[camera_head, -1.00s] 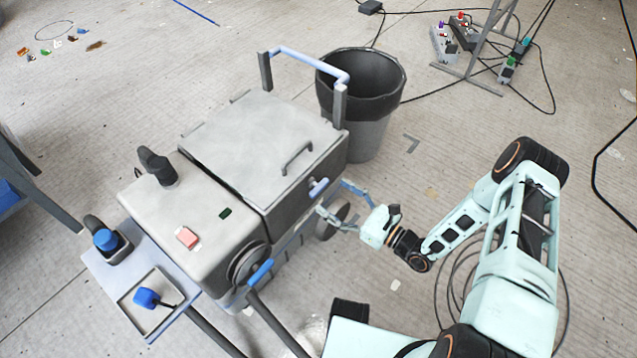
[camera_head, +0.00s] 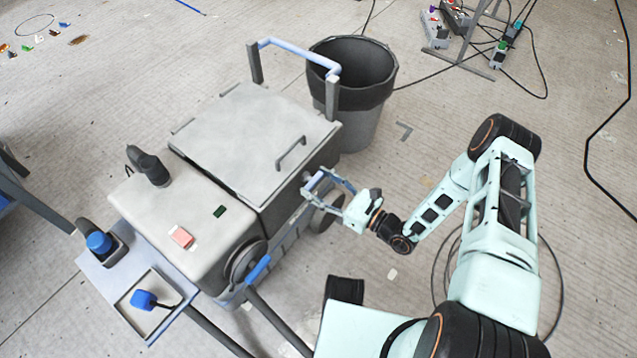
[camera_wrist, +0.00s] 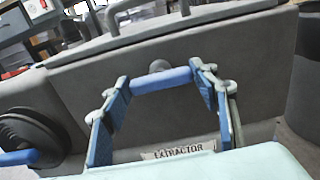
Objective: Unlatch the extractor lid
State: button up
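The extractor (camera_head: 185,210) is a grey box-shaped machine, with a label on its side in the wrist view (camera_wrist: 178,152). Its lid (camera_head: 255,140), with a grey handle, lies closed and flat. The lid latch (camera_wrist: 160,80) is a blue bar on the side wall below the lid, roughly level and slightly tilted. My gripper (camera_head: 312,182) is at that wall, with its blue fingers spread wide. In the wrist view, my gripper (camera_wrist: 163,84) has one fingertip at each end of the bar; I cannot tell whether they touch it. My fingers mostly hide the latch in the head view.
A dark bin (camera_head: 352,95) stands behind the extractor. A blue push bar (camera_head: 295,55) rises at its back edge. A side tray (camera_head: 150,300) with blue items is at the front left. Cables and power boxes (camera_head: 455,25) lie at the back right. Floor to the right is mostly clear.

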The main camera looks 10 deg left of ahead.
jog(key=c, duration=0.3)
jog(key=n+p, duration=0.1)
jog(key=n, duration=0.3)
jog(key=shift+r+n, duration=0.1)
jog(key=shift+n, duration=0.2)
jog(key=n+p, duration=0.2)
jog(key=n, duration=0.2)
jog(key=n+p, duration=0.2)
jog(key=n, duration=0.3)
jog(key=shift+a+n+p, duration=0.1)
jog(key=shift+n+p, duration=0.95)
jog(key=shift+n, duration=1.05)
